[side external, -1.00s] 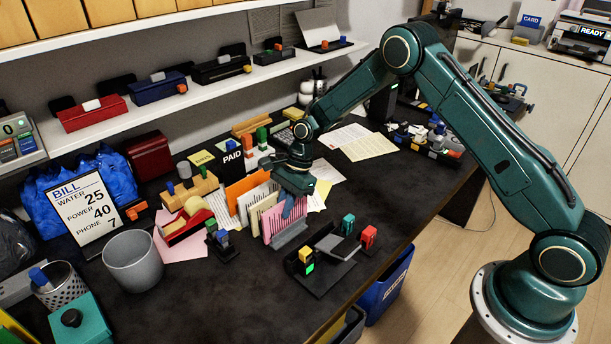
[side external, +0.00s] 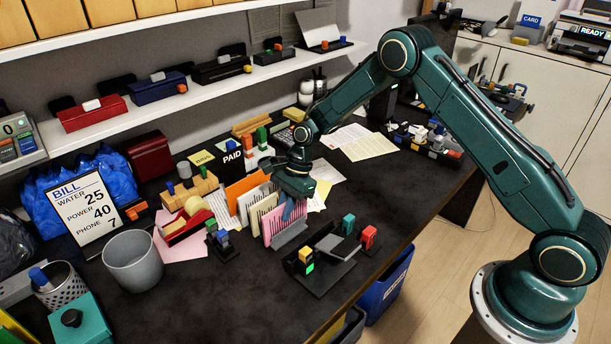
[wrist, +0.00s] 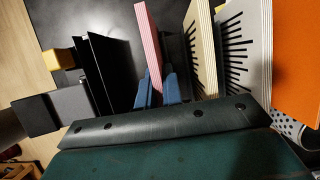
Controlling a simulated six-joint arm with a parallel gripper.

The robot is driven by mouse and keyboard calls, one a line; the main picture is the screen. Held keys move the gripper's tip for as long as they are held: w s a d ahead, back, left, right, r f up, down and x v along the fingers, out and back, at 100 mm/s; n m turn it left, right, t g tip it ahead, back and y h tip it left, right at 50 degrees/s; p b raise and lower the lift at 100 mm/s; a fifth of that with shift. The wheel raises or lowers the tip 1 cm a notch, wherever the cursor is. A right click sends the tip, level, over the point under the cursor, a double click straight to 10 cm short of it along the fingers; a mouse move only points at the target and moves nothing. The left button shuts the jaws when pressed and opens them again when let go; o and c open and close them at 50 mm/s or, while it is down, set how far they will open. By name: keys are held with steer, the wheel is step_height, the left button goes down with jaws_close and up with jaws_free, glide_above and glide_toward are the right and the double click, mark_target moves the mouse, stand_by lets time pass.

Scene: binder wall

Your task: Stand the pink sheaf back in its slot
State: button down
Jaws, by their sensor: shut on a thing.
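The pink sheaf (side external: 271,228) stands about upright at the front of the row of papers in the side external view. In the wrist view the pink sheaf (wrist: 149,42) shows as a thin edge between the two blue fingertips. My gripper (side external: 288,211) comes down from above and is shut on it; in the wrist view the fingers (wrist: 158,90) are close on both sides. A grey plate (side external: 290,236) stands just in front of the sheaf's lower part. The sheaf's bottom edge is hidden, so I cannot tell whether it is seated.
A cream sheaf (wrist: 200,45) and an orange folder (side external: 243,190) stand close behind. A dark holder with coloured blocks (side external: 325,258) is at the front right. A tape dispenser (side external: 186,224) and a grey bin (side external: 133,262) are to the left.

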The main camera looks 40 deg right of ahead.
steer(key=c, duration=1.5)
jaws_free()
steer(key=shift+d+r, duration=0.1)
steer(key=shift+r, duration=0.05)
steer(key=v, duration=1.3)
steer(key=shift+d+r, duration=0.1)
steer(key=shift+r, duration=0.1)
